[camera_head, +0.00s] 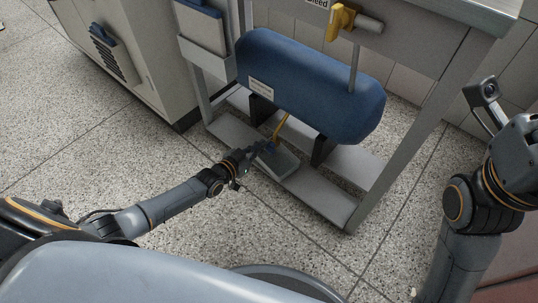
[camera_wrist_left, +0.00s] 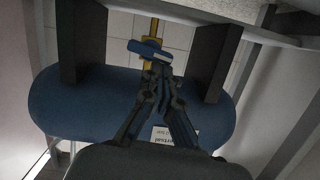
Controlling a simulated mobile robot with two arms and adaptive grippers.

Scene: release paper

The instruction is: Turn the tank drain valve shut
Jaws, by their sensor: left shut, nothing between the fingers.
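The blue tank (camera_head: 310,82) lies on its side in a grey frame. Its drain valve hangs underneath, with a yellow pipe (camera_head: 281,127) and a blue lever handle (camera_head: 268,147). In the left wrist view, the tank (camera_wrist_left: 85,118) looks upside down, and the blue handle (camera_wrist_left: 150,50) sits crosswise on the yellow pipe (camera_wrist_left: 154,28). My left gripper (camera_head: 252,151) is below the tank, next to the handle. Its fingertips (camera_wrist_left: 163,68) are shut and empty, at the handle's edge in the picture; whether they touch it is unclear.
A yellow valve (camera_head: 342,20) labelled "bleed" is above the tank. A grey tray (camera_head: 279,163) lies on the lower shelf under the drain. Dark tank supports (camera_wrist_left: 213,62) flank the valve. A cabinet (camera_head: 140,50) stands at left. My right arm is at the right edge.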

